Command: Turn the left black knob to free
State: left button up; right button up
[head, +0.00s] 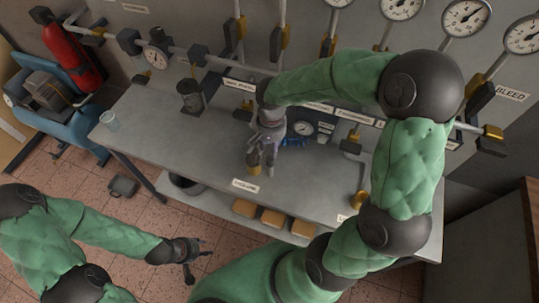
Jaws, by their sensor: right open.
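My right gripper (262,164) points down over the grey bench, fingers apart, at a brass-coloured fitting (253,170). The fitting stands behind a white label and is partly covered by the gripper; I cannot tell whether the fingers touch it. Any black knob there is hidden. A similar brass fitting (358,201) stands further right, partly behind my arm.
Gauges (401,8) and pipes line the wall behind. A red extinguisher (68,48) and a blue cart (77,116) stand left. Yellow-brown boxes (272,219) sit on the lower shelf.

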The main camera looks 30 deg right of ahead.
aim_at(271, 159)
jog(key=f+b, duration=0.1)
jog(key=f, duration=0.7)
jog(key=shift+w+f, duration=0.1)
jog(key=shift+w, duration=0.1)
grip_shut()
